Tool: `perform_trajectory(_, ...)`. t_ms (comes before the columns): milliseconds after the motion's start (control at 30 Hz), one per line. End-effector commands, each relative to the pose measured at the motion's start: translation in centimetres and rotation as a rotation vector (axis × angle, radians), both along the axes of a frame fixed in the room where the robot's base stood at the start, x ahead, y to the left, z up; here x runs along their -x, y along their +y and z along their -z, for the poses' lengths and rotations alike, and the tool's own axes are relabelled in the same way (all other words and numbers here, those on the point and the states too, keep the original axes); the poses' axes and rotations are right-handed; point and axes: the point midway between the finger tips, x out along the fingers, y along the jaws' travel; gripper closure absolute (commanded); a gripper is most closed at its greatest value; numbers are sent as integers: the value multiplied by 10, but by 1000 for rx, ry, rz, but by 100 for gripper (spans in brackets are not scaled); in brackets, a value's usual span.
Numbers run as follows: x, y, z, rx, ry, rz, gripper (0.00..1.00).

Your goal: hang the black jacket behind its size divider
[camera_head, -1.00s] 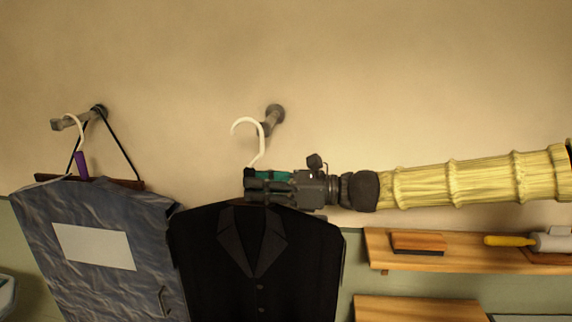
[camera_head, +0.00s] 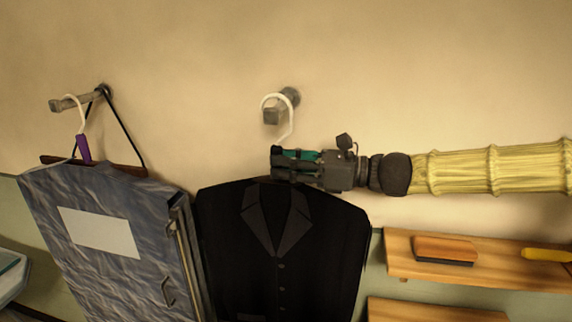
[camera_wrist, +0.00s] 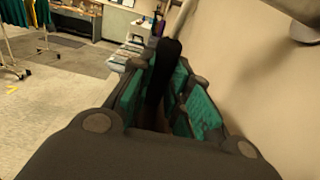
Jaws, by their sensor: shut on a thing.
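The black jacket (camera_head: 285,240) hangs upright below my gripper in the head view, on a hanger with a white hook (camera_head: 265,100). My gripper (camera_head: 285,163), with teal pads, is shut on the hanger's neck just above the collar. In the wrist view the pads (camera_wrist: 165,100) close on a dark part of the hanger (camera_wrist: 165,65). The hook's curve overlaps the end of a grey wall peg (camera_head: 284,105). I cannot tell whether the hook rests on this peg or is in front of it. I cannot make out a size divider for certain.
A blue-grey garment bag (camera_head: 100,205) with a blank white label hangs at the left, close beside the jacket. Its left peg (camera_head: 75,102) also carries a black cord. A wooden shelf (camera_head: 480,275) with a brush (camera_head: 446,249) is at the right.

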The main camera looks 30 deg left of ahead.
Motion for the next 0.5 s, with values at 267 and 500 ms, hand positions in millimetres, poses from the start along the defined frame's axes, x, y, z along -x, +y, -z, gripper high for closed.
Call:
perform_trajectory(267,17,-3,1,-1,1,-3,100)
perform_trajectory(500,30,-6,0,-1,-1,-4,100)
